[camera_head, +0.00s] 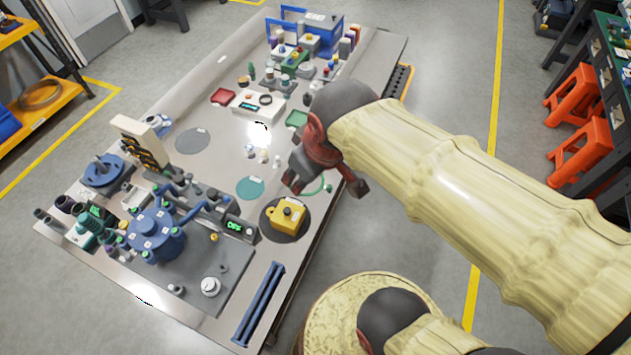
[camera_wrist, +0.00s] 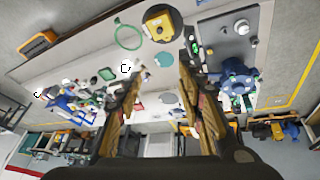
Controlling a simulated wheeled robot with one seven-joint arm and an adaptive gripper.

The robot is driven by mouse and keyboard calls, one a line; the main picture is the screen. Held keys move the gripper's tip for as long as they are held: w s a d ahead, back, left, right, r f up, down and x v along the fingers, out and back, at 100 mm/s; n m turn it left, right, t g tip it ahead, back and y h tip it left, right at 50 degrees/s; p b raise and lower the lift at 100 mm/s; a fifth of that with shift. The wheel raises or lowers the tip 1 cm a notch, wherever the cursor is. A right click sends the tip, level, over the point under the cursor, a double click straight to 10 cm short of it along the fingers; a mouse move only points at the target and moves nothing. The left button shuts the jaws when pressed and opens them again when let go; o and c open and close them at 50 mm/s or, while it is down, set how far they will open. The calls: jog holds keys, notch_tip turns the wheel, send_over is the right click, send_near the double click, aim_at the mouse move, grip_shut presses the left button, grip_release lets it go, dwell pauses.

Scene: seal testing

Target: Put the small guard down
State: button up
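A yellow block-like piece with a rounded side lug, probably the small guard (camera_head: 285,217), sits on a dark round mat (camera_head: 268,231) near the table's right edge. In the wrist view the same yellow piece (camera_wrist: 157,23) lies on the dark mat (camera_wrist: 177,38) at the top, beyond my fingertips. My gripper (camera_head: 328,186) is above the table's right edge, up and to the right of the yellow piece and apart from it. In the wrist view my gripper (camera_wrist: 163,68) has its fingers spread, with nothing held between them.
A teal round mat (camera_head: 250,188) and a grey round mat (camera_head: 193,141) lie bare on the table. A blue vessel with fittings (camera_head: 155,238) stands on a grey plate at left. A blue rail (camera_head: 258,305) lies near the front edge. Orange stools (camera_head: 580,145) stand at right.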

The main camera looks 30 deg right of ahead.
jog(key=shift+s+r+m+t, duration=0.15)
jog(key=shift+s+r+m, duration=0.15)
jog(key=shift+s+m, duration=0.35)
jog(key=shift+s+r+m+t, duration=0.1)
jog(key=shift+s+r+m, duration=0.2)
jog(key=shift+s+m, duration=0.35)
jog(key=shift+s+r+m+t, duration=0.15)
jog(key=shift+s+r+m, duration=0.2)
jog(key=shift+s, duration=0.55)
